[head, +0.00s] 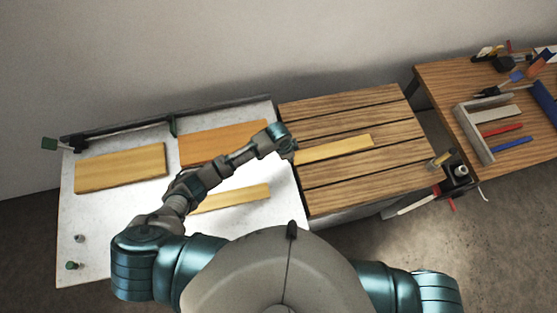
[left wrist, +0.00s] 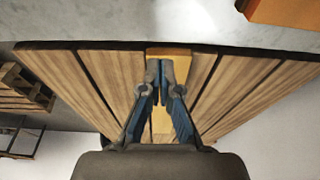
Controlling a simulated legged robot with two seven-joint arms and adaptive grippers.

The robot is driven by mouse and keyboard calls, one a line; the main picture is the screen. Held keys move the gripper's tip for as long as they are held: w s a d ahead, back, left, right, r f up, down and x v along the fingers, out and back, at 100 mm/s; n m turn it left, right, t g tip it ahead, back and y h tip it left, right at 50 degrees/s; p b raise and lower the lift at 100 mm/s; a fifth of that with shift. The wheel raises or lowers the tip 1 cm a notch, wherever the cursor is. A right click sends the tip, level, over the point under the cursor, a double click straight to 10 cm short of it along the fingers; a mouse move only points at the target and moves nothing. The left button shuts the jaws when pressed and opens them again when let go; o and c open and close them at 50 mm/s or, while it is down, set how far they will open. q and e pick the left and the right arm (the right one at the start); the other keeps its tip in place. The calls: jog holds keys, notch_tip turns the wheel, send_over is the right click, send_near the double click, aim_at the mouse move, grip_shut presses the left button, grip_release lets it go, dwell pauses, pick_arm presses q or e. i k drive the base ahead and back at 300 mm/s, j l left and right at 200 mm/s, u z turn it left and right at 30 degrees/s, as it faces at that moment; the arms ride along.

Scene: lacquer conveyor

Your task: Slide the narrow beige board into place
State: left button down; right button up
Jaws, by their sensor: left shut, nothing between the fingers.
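A narrow beige board (head: 340,148) lies lengthwise on the slatted wooden top (head: 360,185), just right of the white table. My left gripper (head: 292,148) is at the board's left end. The left wrist view shows the closed, empty fingers (left wrist: 166,90) over the board (left wrist: 161,124), covering its middle; I cannot tell whether they touch it. A second narrow beige board (head: 240,197) lies on the white table (head: 110,240), partly behind my left arm. My right gripper is out of view; only my right shoulder and upper arm show.
A wide yellow board (head: 120,168) and an orange board (head: 215,143) lie on the white table, below a dark rail (head: 165,120). The slats beside the narrow board are clear.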

aim_at(333, 150)
jog(key=k, duration=0.85)
